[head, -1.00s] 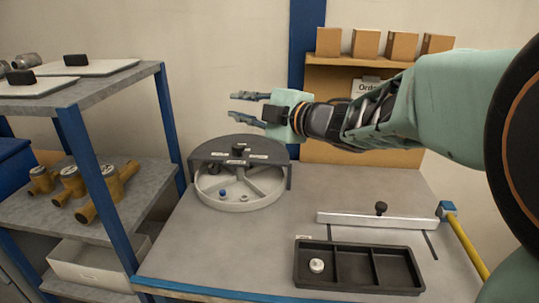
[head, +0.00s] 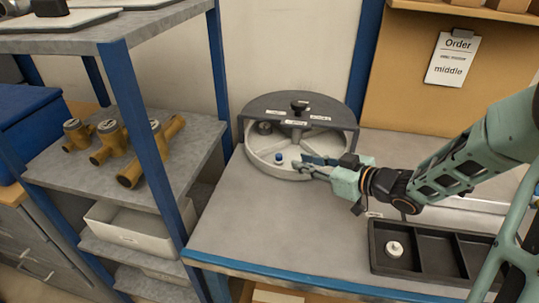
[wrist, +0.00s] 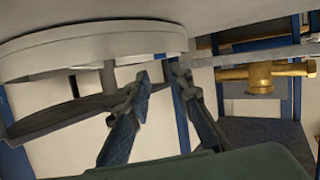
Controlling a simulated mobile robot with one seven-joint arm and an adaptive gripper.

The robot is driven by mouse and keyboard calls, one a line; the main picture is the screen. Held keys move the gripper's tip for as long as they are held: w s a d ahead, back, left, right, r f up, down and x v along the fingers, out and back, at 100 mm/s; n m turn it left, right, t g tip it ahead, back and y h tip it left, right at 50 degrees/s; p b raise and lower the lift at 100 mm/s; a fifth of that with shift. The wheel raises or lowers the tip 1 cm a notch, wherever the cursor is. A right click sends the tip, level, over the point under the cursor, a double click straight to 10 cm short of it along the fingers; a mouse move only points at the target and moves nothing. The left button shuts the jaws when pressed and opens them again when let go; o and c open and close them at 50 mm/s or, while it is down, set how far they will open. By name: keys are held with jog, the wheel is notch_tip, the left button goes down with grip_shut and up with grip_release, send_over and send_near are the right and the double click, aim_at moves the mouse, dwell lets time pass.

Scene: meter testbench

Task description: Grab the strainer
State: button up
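A round grey turntable tray (head: 262,160) with compartments stands on the bench, its rear half under a dark cover (head: 330,110). A small blue part (head: 279,157) and a dark round part (head: 264,128) sit in its left compartments. I cannot tell for sure which part is the strainer. My gripper (head: 303,164) is at the tray's front right rim, to the right of the blue part. In the wrist view, the fingertips (wrist: 161,76) are apart near the pale tray rim (wrist: 90,45), with nothing seen between them.
A black three-compartment tray (head: 428,232) holds a white round part (head: 394,249) at front right. Brass meter bodies (head: 128,150) lie on the left shelf, behind a blue post (head: 150,140). An order sheet (head: 452,60) reading "middle" hangs at the back. The bench front left is clear.

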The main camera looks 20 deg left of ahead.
aim_at(284, 166)
jog(key=shift+w+a+f+m, duration=0.1)
jog(key=shift+a+f+m, duration=0.3)
jog(key=shift+m, duration=0.2)
jog(key=b+x, duration=0.1)
jog(key=x, duration=0.6)
jog(key=shift+w, duration=0.1)
jog(key=c, duration=0.4)
